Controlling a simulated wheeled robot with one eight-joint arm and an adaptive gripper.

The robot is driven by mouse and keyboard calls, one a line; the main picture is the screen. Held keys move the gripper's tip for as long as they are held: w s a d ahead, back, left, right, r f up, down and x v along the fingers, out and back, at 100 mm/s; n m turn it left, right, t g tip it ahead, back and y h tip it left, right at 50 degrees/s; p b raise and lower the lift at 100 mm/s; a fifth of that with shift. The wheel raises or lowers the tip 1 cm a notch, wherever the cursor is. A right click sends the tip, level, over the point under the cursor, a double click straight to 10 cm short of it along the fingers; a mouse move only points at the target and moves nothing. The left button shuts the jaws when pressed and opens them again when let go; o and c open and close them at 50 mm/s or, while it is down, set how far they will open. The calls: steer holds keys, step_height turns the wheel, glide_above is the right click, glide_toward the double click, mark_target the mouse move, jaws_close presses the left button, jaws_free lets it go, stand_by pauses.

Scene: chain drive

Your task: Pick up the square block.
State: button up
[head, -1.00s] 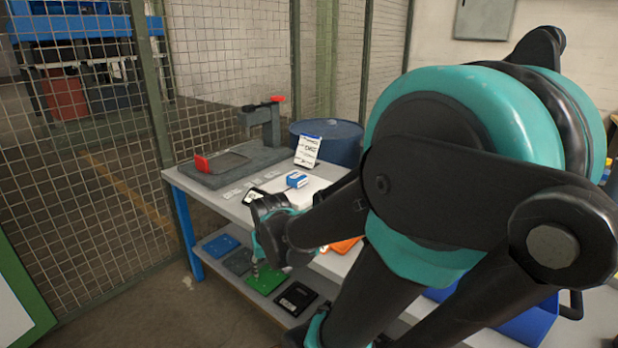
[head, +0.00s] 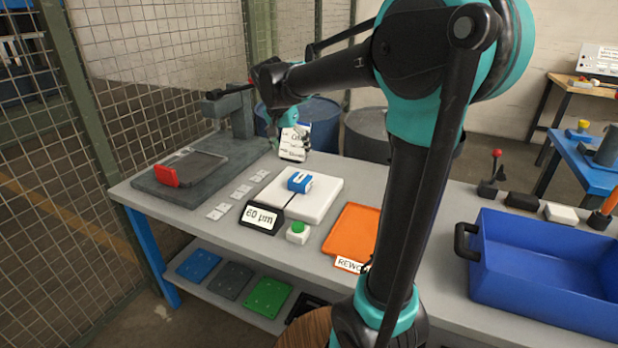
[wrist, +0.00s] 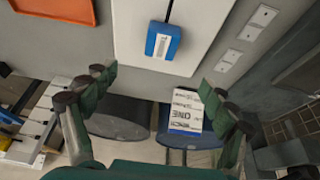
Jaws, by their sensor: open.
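A small blue block (head: 299,182) with a white label sits on a white plate (head: 322,205) on the grey bench. It also shows in the wrist view (wrist: 155,48), at top middle, beyond my fingertips. I cannot tell whether this is the square block; a small white block with a green top (head: 297,232) stands in front of the plate. My gripper (wrist: 160,92) is open, its fingers spread wide with nothing between them. In the head view my gripper is up near the bench's back edge, partly hidden, apart from the block.
A printed card (head: 294,143) stands behind the plate. A black "60 µm" sign (head: 262,218), an orange tray (head: 352,230) and a blue bin (head: 545,270) stand on the bench.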

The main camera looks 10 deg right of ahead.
mark_target(300, 178)
steer(key=x, duration=1.7)
steer(key=shift+w+f, duration=0.1)
steer(key=shift+w, duration=0.2)
steer(key=shift+c, duration=0.3)
steer(key=c, duration=1.7)
